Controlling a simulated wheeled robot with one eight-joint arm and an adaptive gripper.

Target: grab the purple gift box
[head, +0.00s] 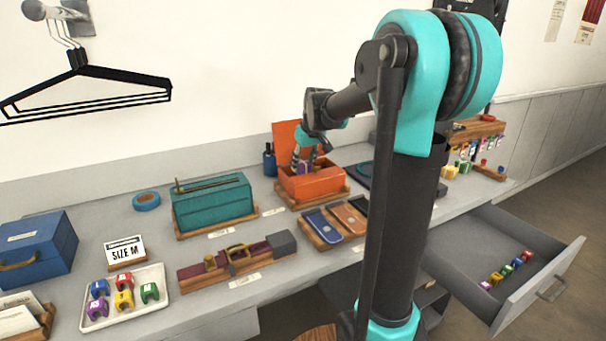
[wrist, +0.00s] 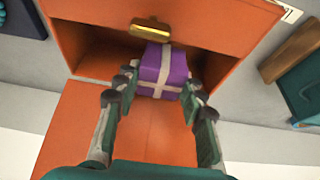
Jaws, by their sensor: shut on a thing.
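The purple gift box (wrist: 166,68) with a pale ribbon cross sits between my fingertips at the opening of the orange box (wrist: 62,38). In the head view the gift box (head: 305,167) shows small inside the open orange box (head: 318,184), whose lid stands up behind. My gripper (wrist: 160,92) is shut on the gift box, one finger on each side; it also shows in the head view (head: 306,160). I cannot tell whether the gift box still touches the orange box's floor.
A teal box (head: 212,203) stands left of the orange box. A rack of coloured cases (head: 335,222) lies in front of it, and a dark blue bottle (head: 269,160) stands close behind left. A drawer (head: 500,262) hangs open at the right.

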